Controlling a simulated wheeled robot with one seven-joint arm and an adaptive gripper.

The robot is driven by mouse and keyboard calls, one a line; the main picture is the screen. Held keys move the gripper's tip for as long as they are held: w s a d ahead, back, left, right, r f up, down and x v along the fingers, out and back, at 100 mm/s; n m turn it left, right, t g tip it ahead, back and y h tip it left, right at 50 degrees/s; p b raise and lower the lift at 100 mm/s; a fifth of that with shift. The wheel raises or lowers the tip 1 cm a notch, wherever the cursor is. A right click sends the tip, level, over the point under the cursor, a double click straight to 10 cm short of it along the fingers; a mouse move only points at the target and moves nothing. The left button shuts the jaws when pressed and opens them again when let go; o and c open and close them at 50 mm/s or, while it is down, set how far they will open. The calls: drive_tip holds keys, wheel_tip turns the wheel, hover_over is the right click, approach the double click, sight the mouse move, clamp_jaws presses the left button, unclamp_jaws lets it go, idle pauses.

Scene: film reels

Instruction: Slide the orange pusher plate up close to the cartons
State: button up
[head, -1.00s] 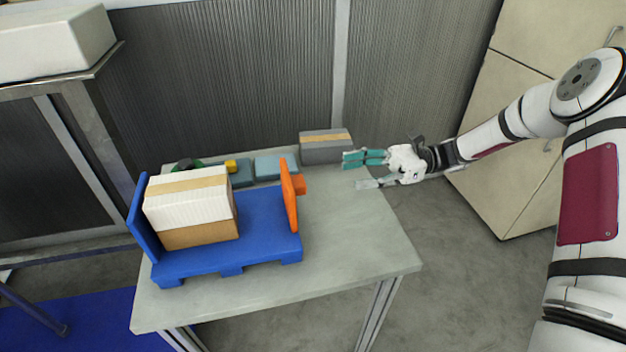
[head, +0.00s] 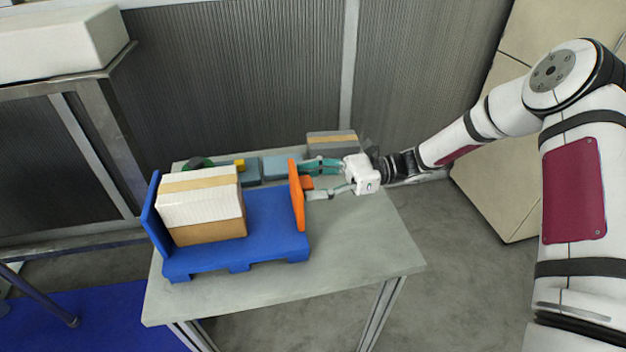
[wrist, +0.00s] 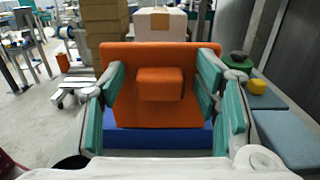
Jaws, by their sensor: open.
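The orange pusher plate (head: 297,196) stands upright at the right end of the blue base (head: 272,226), with a gap between it and the cartons. A white carton (head: 197,207) and a brown carton (head: 209,234) sit at the base's left end, against its blue end wall (head: 152,213). In the wrist view the plate (wrist: 130,112) faces me with its block-shaped knob (wrist: 160,84) between the fingers. My gripper (head: 312,182) is open, its teal-padded fingers on either side of the knob. Whether the pads touch it I cannot tell.
A grey box with a tan stripe (head: 331,143) stands at the table's back right, behind my gripper. Grey-blue blocks (head: 283,166) and a yellow piece (head: 239,165) lie along the back edge. The table (head: 350,250) is clear in front and at right.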

sight(240, 192)
drive_tip(key=shift+c, duration=0.6)
clamp_jaws()
drive_tip(key=p+x, duration=0.1)
drive_tip(key=x, duration=1)
drive_tip(key=shift+s+a+p, duration=0.1)
drive_tip(key=shift+a+p, duration=0.2)
drive_tip(key=shift+a, duration=0.05)
drive_tip(key=shift+o, duration=0.6)
unclamp_jaws()
drive_tip(key=shift+d, duration=0.1)
drive_tip(key=v, duration=1.1)
drive_tip(key=shift+d, duration=0.35)
